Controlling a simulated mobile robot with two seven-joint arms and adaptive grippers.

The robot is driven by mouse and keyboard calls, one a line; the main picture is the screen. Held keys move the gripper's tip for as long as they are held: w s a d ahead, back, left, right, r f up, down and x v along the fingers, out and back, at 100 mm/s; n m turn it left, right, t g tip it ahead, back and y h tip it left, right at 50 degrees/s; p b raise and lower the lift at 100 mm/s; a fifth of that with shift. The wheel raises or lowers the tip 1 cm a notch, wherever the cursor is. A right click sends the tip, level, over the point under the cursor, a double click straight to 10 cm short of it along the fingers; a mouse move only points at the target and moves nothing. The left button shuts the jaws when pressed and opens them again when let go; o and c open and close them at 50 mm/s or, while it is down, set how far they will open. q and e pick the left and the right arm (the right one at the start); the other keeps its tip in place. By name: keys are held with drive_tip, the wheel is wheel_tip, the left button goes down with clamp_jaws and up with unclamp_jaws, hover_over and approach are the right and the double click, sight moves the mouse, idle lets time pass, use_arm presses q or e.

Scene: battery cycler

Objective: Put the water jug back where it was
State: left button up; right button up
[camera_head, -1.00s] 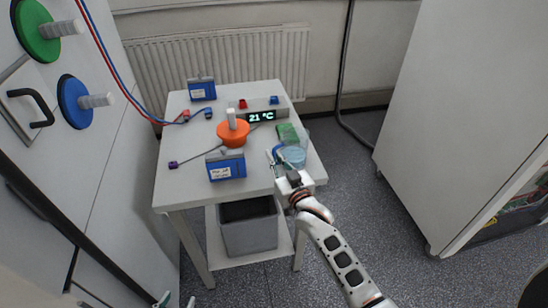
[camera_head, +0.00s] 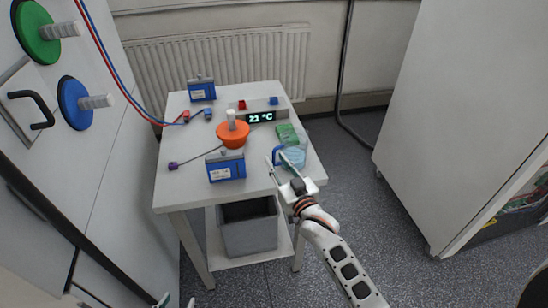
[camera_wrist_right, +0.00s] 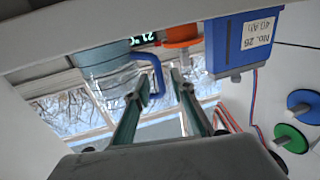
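The water jug (camera_head: 294,156), clear with bluish water and a blue handle, stands upright near the right edge of the white table (camera_head: 180,150). Its handle faces left. In the right wrist view the jug (camera_wrist_right: 107,68) is at upper left, with its handle between or just beyond the fingertips. My right gripper (camera_head: 277,163) is open at the jug's near left side, its fingers apart and apparently not gripping the handle; the wrist view also shows it (camera_wrist_right: 161,84). My left gripper (camera_head: 177,301) barely shows at the bottom left edge, its two tips apart, far from the jug.
A green block (camera_head: 287,134) lies behind the jug. A grey bin (camera_head: 249,233) stands below. Cables cross the left side; white cabinets flank the table.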

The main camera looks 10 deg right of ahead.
drive_tip(key=v, duration=1)
drive_tip(key=s+d+f+n+g, duration=0.1)
drive_tip(key=s+d+f+g, duration=0.1)
drive_tip(key=s+f, duration=0.6)
drive_tip(key=s+d+f+g+h, duration=0.1)
drive_tip(key=s+d+f+g, duration=0.2)
drive_tip(key=s+f, duration=0.6)
drive_tip(key=s+g, duration=0.1)
drive_tip(key=s, duration=0.3)
drive_tip(key=shift+n+g, duration=0.4)
drive_tip(key=shift+f, duration=0.15)
